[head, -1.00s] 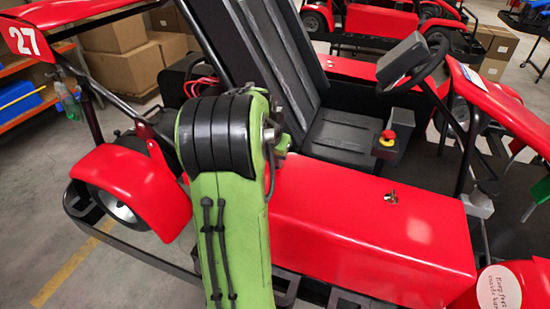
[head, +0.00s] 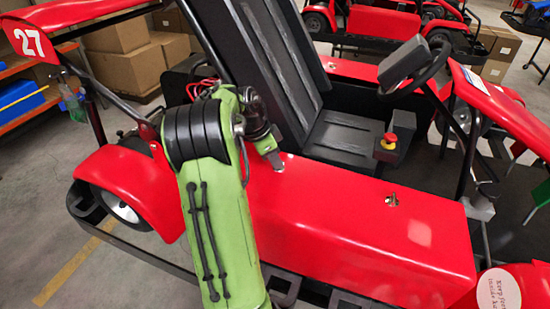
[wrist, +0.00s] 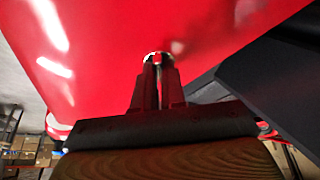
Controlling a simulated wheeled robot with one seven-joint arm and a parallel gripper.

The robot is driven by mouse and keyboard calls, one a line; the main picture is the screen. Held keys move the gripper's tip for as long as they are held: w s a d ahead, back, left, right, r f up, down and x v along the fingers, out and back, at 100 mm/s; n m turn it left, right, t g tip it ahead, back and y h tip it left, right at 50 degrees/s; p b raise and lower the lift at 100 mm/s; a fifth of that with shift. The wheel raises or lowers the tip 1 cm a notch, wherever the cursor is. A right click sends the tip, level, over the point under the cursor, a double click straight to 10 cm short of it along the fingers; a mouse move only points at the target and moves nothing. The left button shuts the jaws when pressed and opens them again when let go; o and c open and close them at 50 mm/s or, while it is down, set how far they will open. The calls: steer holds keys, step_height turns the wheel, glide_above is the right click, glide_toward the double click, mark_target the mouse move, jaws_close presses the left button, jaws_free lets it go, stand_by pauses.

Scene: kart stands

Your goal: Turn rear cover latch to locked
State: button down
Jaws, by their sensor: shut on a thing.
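The red cover (head: 345,225) spans the kart's side and also fills much of the wrist view (wrist: 120,40). In the wrist view the rear cover latch (wrist: 157,56), a small round metal fitting, sits at my fingertips, partly hidden by them. My gripper (wrist: 158,75) is shut on it. In the head view my gripper (head: 275,160) reaches down to the rear end of the cover top, beside the seat; the latch cannot be made out clearly there. I cannot tell which way the latch is turned. A second latch (head: 392,200) stands toward the cover's front.
The black seat (head: 345,135) and a red stop button (head: 389,141) lie behind the cover. A red rear fender (head: 130,185) and black frame tube are left of my arm. Bare floor lies at lower left.

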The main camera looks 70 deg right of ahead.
steer(key=m, duration=0.2)
steer(key=m+y+p, duration=0.1)
steer(key=shift+w+d+r+m+g, duration=0.1)
steer(key=shift+d+m+g, duration=0.1)
steer(key=shift+m+g, duration=0.15)
steer(key=m+y+p, duration=0.1)
steer(key=m+y, duration=0.1)
steer(key=m, duration=0.2)
steer(key=shift+d+p, duration=0.2)
steer(key=shift+p, duration=0.2)
steer(key=shift+m, duration=0.25)
steer(key=c, duration=1.2)
jaws_free()
steer(key=p+v, duration=0.6)
steer(key=v, duration=0.9)
steer(key=shift+r, duration=0.35)
steer(key=shift+w, duration=0.15)
